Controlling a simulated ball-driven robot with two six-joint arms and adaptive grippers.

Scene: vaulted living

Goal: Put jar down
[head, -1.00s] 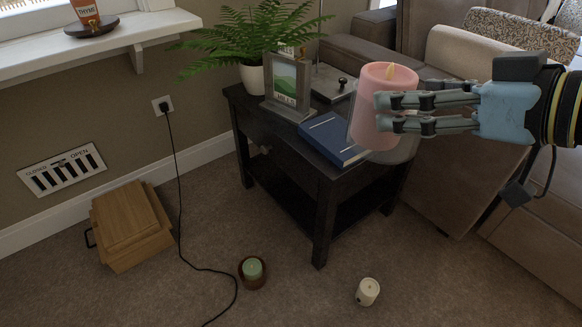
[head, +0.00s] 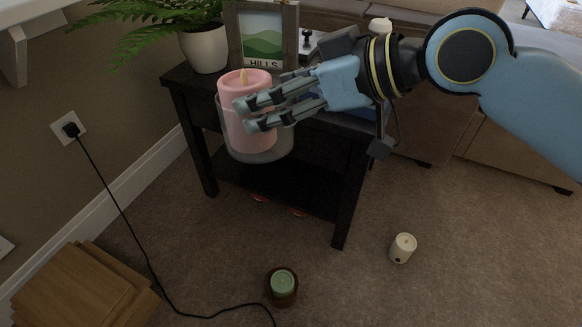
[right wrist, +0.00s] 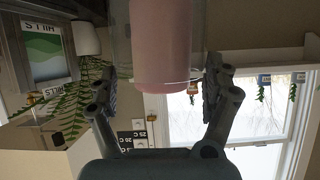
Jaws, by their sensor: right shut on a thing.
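My right gripper (head: 243,115) is shut on a clear glass jar (head: 258,155) with a pink candle (head: 253,82) standing in it. The jar looks upright and is held in front of the dark side table, overlapping its front left part in the head view. Its pink candle (right wrist: 166,40) fills the space between the fingers in the right wrist view, where the glass shows only faintly. The fingers hide part of the jar. Whether its base touches anything cannot be told, but it appears held in the air. My left gripper is not in view.
The dark side table (head: 190,95) carries a picture frame (head: 264,40), a potted fern (head: 204,48) and a mostly hidden blue book. On the carpet are a green candle (head: 282,285), a white candle (head: 403,248), a wooden box (head: 85,290) and a black cable.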

